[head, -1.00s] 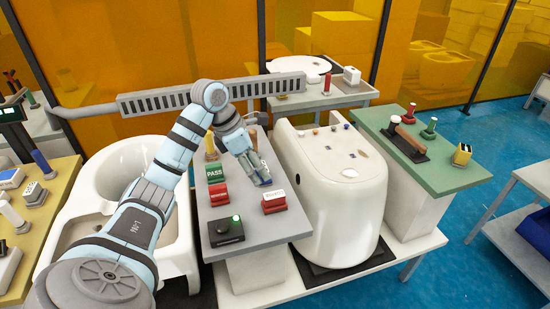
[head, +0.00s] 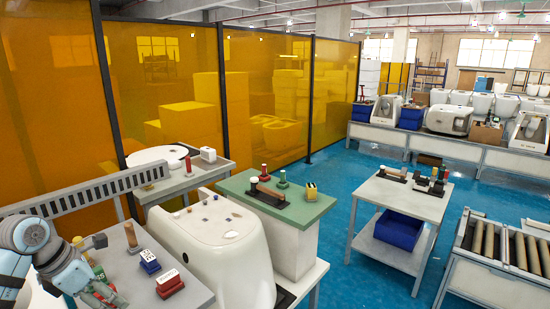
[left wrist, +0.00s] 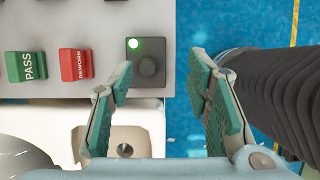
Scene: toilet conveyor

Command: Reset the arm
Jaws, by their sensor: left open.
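My left arm comes in at the lower left of the head view, with the left gripper (head: 106,296) at the grey table's near left side. In the left wrist view the left gripper (left wrist: 160,80) is open, with nothing between its fingers. Beyond its fingers lie a green PASS block (left wrist: 26,66), a red REWORK block (left wrist: 76,65) and a dark box (left wrist: 147,62) with a lit green light. My right gripper is in neither view.
The grey table (head: 196,298) holds a blue block (head: 150,263) and a red block (head: 170,283). A white toilet body (head: 215,245) stands to its right, then a green-topped stand (head: 300,212). Blue floor (head: 345,180) lies open around a grey cart (head: 410,202).

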